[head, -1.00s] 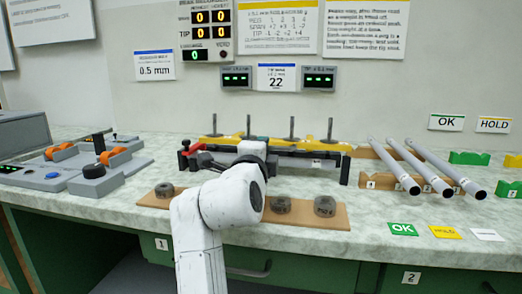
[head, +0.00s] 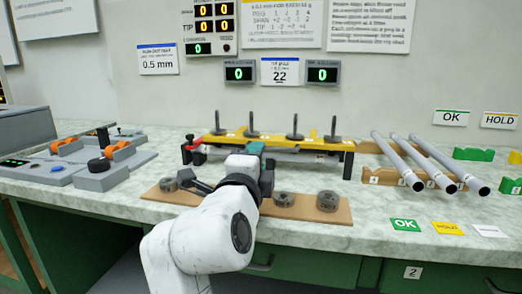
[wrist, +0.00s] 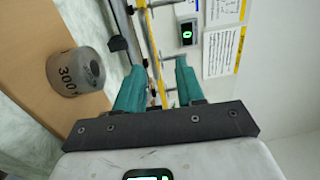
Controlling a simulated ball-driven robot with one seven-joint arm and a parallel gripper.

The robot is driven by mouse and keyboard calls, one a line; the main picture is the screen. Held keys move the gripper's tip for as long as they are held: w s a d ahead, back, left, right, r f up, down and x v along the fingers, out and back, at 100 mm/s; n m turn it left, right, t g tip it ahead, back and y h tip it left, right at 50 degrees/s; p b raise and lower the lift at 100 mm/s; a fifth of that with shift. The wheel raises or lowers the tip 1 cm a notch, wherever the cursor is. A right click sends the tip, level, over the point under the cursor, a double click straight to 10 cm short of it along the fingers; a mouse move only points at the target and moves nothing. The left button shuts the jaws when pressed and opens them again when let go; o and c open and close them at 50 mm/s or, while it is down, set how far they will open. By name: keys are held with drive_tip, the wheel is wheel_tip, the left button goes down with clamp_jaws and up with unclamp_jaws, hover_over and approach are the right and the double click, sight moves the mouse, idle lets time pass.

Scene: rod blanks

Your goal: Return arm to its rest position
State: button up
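My gripper (head: 256,150) is in front of the yellow rack (head: 225,138) with upright pegs, above the wooden board. Its teal fingers also show in the wrist view (wrist: 158,84), standing apart with nothing between them. My white arm reaches in from the bottom of the head view, bent at the elbow. The arm hides part of the board and of the rack's front.
A wooden board (head: 262,209) carries grey round weights, including one (head: 328,201) at its right end. Three grey rods (head: 408,162) lie on supports at the right. A grey device (head: 100,177) with orange rollers stands at left. OK and HOLD cards lie at front right.

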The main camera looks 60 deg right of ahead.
drive_tip(key=shift+v, duration=1.05)
